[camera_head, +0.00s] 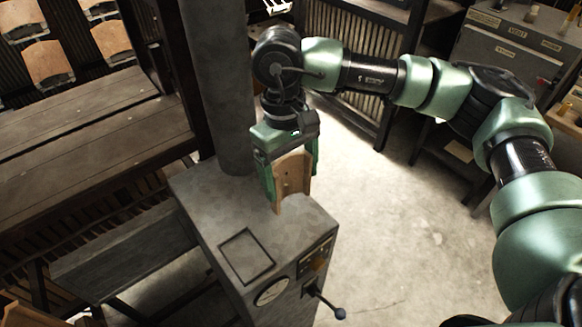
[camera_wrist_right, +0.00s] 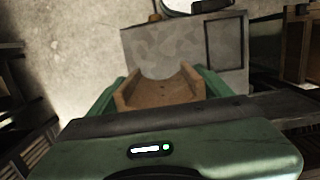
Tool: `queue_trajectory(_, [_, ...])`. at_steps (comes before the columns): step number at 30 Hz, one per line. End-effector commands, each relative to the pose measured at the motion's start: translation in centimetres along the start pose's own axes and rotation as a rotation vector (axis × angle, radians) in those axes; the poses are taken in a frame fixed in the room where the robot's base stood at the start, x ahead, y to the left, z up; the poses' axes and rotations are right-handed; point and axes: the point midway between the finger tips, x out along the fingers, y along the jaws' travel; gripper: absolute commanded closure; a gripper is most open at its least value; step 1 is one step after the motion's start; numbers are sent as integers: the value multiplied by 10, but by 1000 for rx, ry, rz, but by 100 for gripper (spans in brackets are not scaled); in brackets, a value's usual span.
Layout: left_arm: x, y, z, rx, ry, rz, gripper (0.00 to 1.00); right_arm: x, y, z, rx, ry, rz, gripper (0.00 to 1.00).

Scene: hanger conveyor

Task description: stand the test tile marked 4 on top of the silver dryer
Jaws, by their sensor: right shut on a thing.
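My right gripper (camera_head: 291,180) points down and is shut on a tan test tile (camera_head: 293,180) with upturned side edges. In the head view it holds the tile upright over the back right part of the silver dryer's top (camera_head: 207,196). The tile's lower edge is at or just above that top; I cannot tell if they touch. No number shows on the tile. In the right wrist view the tile (camera_wrist_right: 160,91) sits between the green fingers, with the dryer (camera_wrist_right: 185,50) beyond it. My left gripper is not in view.
A thick grey column (camera_head: 220,80) rises behind the dryer, close left of my right gripper. The dryer has a gauge (camera_head: 272,291) and a lever (camera_head: 325,302) in front. Several tiles hang at upper left. A labelled grey cabinet (camera_head: 510,48) stands at upper right. The dryer's front top is clear.

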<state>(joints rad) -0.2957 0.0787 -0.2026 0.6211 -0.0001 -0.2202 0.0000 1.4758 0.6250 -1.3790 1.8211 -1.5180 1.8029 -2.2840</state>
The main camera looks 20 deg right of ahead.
Motion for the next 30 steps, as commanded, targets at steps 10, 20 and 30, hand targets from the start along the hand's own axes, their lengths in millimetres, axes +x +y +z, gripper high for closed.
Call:
queue_trajectory(10, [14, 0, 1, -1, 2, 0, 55, 37, 0, -4, 0, 0, -1, 71])
queue_trajectory(20, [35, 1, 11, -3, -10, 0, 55, 52, 0, -7, -2, 2, 0, 71])
queue_trajectory(30, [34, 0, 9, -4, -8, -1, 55, 50, 0, -7, -2, 2, 0, 0])
